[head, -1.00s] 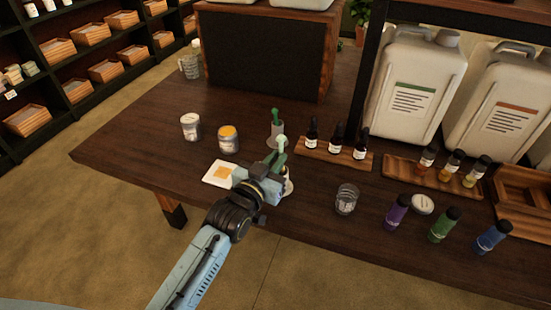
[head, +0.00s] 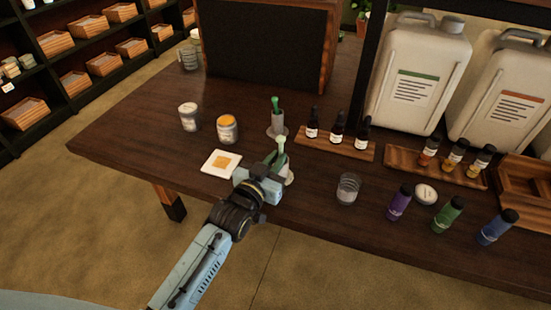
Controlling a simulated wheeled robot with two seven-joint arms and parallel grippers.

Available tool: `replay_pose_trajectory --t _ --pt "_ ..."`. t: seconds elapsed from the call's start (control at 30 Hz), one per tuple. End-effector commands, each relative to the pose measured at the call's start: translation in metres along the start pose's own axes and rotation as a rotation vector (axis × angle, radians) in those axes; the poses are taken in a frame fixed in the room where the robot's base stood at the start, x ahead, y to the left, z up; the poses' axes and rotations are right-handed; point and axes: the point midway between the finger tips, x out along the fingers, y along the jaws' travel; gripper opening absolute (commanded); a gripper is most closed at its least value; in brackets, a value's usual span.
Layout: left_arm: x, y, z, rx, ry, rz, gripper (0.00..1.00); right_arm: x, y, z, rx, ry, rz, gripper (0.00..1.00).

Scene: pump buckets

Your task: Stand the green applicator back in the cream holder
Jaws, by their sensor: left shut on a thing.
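My left gripper (head: 277,163) is shut on a slim pale-green piece, which looks like the green applicator (head: 281,143); its pale top sticks up above the fingers. Its lower end is hidden by the gripper. A small cream piece (head: 289,178), likely the cream holder, shows just right of the gripper; most of it is covered. I cannot tell whether the applicator is inside it or above it. Behind stands another, darker green applicator (head: 275,104) upright in a pale grey holder (head: 278,125). My right gripper is not in view.
To the right are a glass (head: 347,188), a rack of dropper bottles (head: 337,145) and several coloured bottles (head: 399,203). A dark board (head: 265,45) stands behind.

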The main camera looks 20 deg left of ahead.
Motion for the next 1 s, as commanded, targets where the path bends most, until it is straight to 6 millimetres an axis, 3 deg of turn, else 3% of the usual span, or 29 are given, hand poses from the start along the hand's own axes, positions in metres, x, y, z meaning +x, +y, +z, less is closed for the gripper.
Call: replay_pose_trajectory --t 0.53,0.57,0.73,1.0 --pt "0.000 0.000 0.012 0.000 -0.001 0.000 0.00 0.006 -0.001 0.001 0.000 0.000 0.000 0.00" --pt "0.000 0.000 0.012 0.000 -0.002 0.000 0.14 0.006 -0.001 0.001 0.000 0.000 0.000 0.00" --pt "0.000 0.000 0.013 0.000 -0.003 0.000 0.36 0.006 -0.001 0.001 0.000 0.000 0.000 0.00" --pt "-0.003 0.000 0.014 0.001 -0.006 0.000 0.37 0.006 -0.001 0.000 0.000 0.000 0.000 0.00"
